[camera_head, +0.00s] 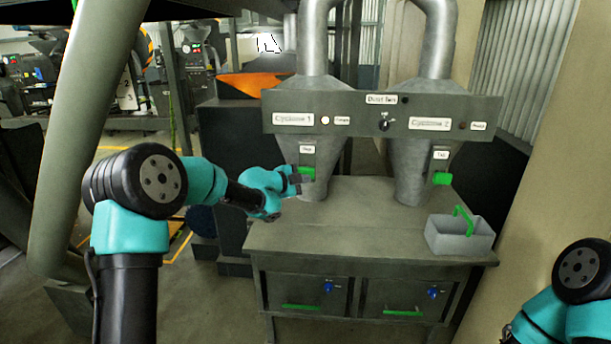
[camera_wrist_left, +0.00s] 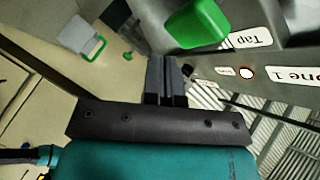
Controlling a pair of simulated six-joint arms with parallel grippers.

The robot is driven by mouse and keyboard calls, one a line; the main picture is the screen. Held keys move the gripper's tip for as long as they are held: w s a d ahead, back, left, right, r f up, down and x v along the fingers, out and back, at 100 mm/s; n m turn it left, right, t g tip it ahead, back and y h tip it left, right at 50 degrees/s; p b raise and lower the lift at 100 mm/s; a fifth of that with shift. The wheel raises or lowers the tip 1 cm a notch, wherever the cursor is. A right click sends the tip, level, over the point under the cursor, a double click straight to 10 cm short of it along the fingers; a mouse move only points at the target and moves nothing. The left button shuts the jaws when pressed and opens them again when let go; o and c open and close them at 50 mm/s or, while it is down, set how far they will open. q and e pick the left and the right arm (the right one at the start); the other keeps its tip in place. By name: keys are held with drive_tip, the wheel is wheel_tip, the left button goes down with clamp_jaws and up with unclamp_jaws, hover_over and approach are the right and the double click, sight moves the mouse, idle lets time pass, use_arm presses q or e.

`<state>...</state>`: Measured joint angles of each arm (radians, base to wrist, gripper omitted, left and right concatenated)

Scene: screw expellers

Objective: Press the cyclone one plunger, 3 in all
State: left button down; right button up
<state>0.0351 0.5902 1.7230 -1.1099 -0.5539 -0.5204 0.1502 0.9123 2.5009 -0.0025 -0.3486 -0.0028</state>
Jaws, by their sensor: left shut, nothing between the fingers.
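The cyclone one plunger is a green block (camera_head: 308,172) under a small label on the front of the grey Cyclone 1 cone (camera_head: 323,160). It also shows large in the left wrist view (camera_wrist_left: 198,25), beside the label reading "Tap" (camera_wrist_left: 243,38). My left gripper (camera_head: 295,180) is shut and empty, just left of the plunger in the head view. In the wrist view its closed fingertips (camera_wrist_left: 166,62) are close to the plunger; I cannot tell whether they touch it. Of my right arm, only upper links show at the lower right; its gripper is out of view.
A second green plunger (camera_head: 442,178) is on the Cyclone 2 cone (camera_head: 412,170). A grey tray with a green handle (camera_head: 460,236) stands on the right of the cabinet top (camera_head: 340,236). A labelled panel (camera_head: 352,119) with a dial and a white light crosses above the cones.

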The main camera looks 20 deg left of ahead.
use_arm(q)
drive_tip(key=shift+s+d, duration=0.2)
drive_tip(key=shift+s, duration=0.85)
drive_tip(key=shift+s+d, duration=0.15)
drive_tip(key=shift+s, duration=0.9)
drive_tip(key=shift+a, duration=0.1)
idle(1.0)
